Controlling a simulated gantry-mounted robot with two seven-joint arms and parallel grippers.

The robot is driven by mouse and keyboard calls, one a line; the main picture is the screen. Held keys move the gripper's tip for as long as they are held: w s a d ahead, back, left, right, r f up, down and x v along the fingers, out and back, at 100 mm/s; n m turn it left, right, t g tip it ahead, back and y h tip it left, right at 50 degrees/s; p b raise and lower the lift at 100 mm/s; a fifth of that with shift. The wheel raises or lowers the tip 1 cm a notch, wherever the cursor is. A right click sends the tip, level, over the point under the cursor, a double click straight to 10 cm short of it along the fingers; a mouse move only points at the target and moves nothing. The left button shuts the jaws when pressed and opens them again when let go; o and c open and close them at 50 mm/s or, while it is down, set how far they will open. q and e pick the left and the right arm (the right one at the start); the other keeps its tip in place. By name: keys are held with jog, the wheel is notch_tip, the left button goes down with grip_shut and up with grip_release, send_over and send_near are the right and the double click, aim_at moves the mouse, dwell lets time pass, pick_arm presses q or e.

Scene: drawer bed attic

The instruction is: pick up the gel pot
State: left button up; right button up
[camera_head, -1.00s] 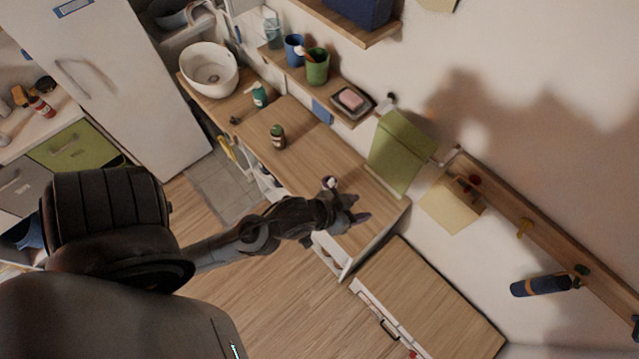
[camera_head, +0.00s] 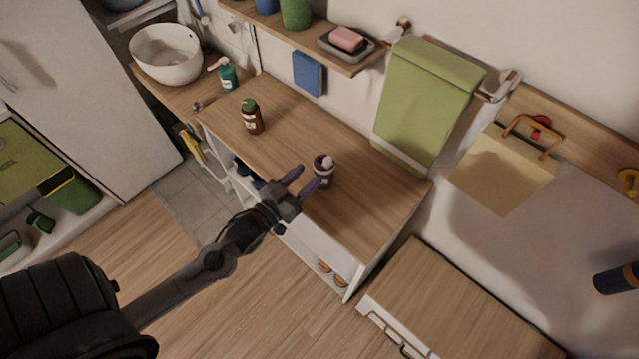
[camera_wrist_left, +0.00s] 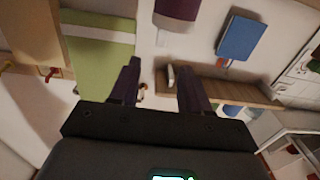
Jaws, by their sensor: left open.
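A small dark purple pot (camera_head: 323,172) with a pale top, which looks like the gel pot, stands upright on the wooden counter (camera_head: 345,215). My left gripper (camera_head: 309,176) is open and empty just left of it, with its fingers pointing at the pot. I cannot tell whether a fingertip touches it. In the left wrist view the open fingers (camera_wrist_left: 158,75) show with nothing between them, and a purple body (camera_wrist_left: 177,10), likely the pot, is cut off by the top edge. My right gripper is not in view.
A brown bottle with a green cap (camera_head: 252,118) and a teal pump bottle (camera_head: 227,76) stand farther left, near a white basin (camera_head: 166,55). A green towel (camera_head: 425,105) hangs behind the counter. A shelf above holds a soap dish (camera_head: 346,44). The counter's right end is clear.

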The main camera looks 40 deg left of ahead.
aim_at(325, 163)
pick_arm(q)
jog(key=w, duration=0.2)
jog(key=w+f+b, duration=0.1)
jog(key=w, duration=0.2)
jog(key=shift+w+f, duration=0.1)
jog(key=shift+f, duration=0.05)
jog(key=shift+w, duration=0.6)
jog(key=shift+w+a+b, duration=0.15)
jog(key=shift+w+b, duration=0.15)
jog(key=shift+w, duration=1.95)
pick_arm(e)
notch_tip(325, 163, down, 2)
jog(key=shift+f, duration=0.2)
pick_arm(q)
grip_shut()
